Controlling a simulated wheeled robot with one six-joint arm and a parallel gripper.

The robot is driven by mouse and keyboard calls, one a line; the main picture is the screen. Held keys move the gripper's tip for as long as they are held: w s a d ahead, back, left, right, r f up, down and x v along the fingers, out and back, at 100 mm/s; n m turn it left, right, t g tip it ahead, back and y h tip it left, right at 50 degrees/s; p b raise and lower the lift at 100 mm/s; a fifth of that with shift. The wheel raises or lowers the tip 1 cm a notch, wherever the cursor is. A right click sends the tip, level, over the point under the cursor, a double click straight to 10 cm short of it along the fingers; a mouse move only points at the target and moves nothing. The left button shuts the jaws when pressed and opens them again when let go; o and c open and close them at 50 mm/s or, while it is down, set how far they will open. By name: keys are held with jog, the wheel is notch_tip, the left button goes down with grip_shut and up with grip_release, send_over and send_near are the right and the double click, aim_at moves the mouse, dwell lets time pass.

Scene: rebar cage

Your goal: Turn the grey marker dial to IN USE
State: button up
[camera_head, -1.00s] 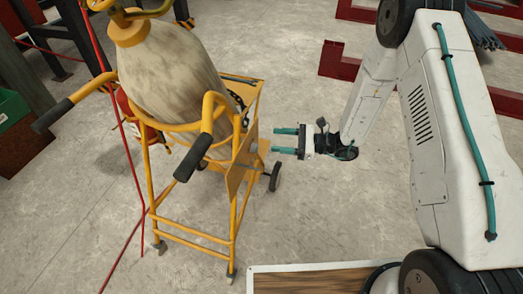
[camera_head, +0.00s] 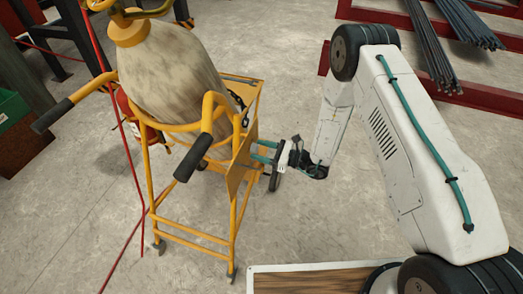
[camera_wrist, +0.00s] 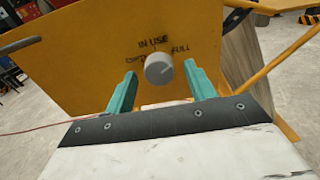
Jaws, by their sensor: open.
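The round grey marker dial (camera_wrist: 159,69) sits on a yellow panel (camera_wrist: 85,60) in the wrist view. IN USE is printed above it and FULL to its right; the label at its left is hard to read. I cannot make out which way the dial points. My gripper (camera_wrist: 160,74) is open, its teal fingers on either side of the dial in the picture; contact cannot be told. In the head view my gripper (camera_head: 257,152) is at the right side of the yellow panel (camera_head: 239,168). I cannot make out the dial there.
A yellow cart (camera_head: 195,238) carries a large worn cylinder (camera_head: 175,70); its black-gripped handles (camera_head: 193,158) stick out toward the front. A red hose (camera_head: 139,190) runs down its left side. Red beams (camera_head: 480,96) and dark rebar (camera_head: 430,50) lie at the back right.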

jog(key=c, duration=1)
jog(key=shift+n, duration=0.4)
jog(key=n, duration=1.1)
jog(key=o, duration=1)
